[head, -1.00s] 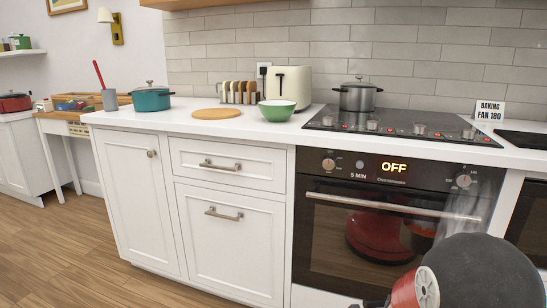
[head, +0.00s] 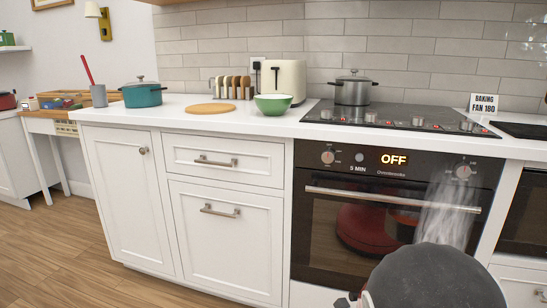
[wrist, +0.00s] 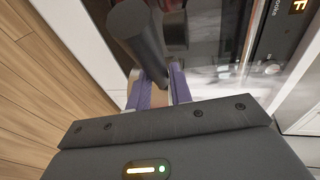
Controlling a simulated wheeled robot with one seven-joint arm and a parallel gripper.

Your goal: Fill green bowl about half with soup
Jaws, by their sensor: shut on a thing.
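A teal lidded pot (head: 142,93) stands further left on the counter. A grey metal lidded pot (head: 353,88) stands on the hob. Both lids hide what is inside. In the wrist view, my gripper (wrist: 160,88) is shut on a dark grey, rod-like handle (wrist: 140,32). What the handle belongs to cannot be made out. The gripper is in front of the oven, and its fingers do not show in the head view.
A red-handled utensil stands in a grey holder (head: 99,96). A round wooden board (head: 211,108), a toast rack (head: 231,88) and a cream toaster (head: 282,79) are near the bowl. The oven handle (head: 392,199) sticks out near my arm. Floor at left is clear.

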